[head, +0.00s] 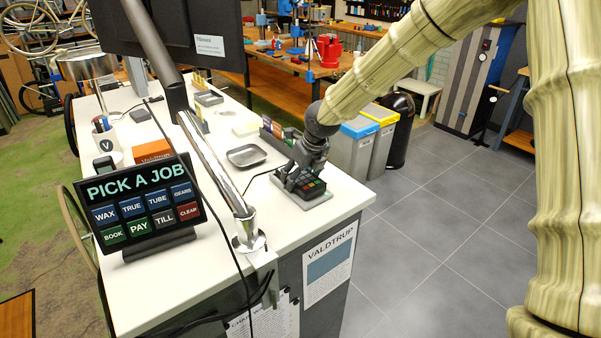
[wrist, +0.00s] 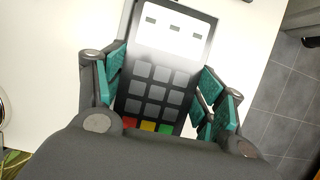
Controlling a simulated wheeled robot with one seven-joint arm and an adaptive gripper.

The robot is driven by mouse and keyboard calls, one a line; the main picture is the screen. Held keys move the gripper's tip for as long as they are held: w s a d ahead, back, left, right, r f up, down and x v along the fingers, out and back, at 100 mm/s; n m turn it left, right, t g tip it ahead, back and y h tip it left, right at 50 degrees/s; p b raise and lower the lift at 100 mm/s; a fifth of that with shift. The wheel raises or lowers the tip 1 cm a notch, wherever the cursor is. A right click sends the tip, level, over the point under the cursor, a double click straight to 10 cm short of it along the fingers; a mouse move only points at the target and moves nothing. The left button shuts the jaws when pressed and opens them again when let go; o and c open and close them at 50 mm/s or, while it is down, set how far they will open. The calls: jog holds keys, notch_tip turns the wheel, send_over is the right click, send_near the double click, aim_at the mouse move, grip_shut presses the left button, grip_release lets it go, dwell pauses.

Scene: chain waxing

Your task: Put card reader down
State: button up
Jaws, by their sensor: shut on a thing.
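The card reader (wrist: 152,87) is a dark handset with a pale screen, grey keys and red, yellow and green keys. My gripper (wrist: 163,88) is shut on it, with teal finger pads on both long sides. In the head view, the card reader (head: 309,188) is in my gripper (head: 303,180) at the right front of the white counter (head: 317,223). A dark, flat base shows under or beside the reader. I cannot tell whether the reader rests on it or sits just above.
A "PICK A JOB" screen (head: 140,208) and a chrome post (head: 219,170) stand on the counter's left part. A black cable runs near the reader. The counter's right edge is close, with tiled floor (head: 430,230) beyond.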

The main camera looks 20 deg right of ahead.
jog(key=shift+s+d+r, duration=0.1)
jog(key=shift+s+r, duration=0.25)
jog(key=shift+s, duration=0.35)
jog(key=shift+w+f, duration=0.15)
jog(key=shift+f, duration=0.05)
jog(key=o, duration=1.3)
jog(key=shift+w+f, duration=0.2)
jog(key=shift+w, duration=0.1)
jog(key=shift+s+r, duration=0.2)
jog(key=shift+s, duration=0.1)
jog(key=shift+w, duration=0.1)
jog(key=shift+w, duration=0.1)
jog(key=shift+r, duration=0.15)
jog(key=b+v, duration=0.3)
jog(key=v, duration=0.9)
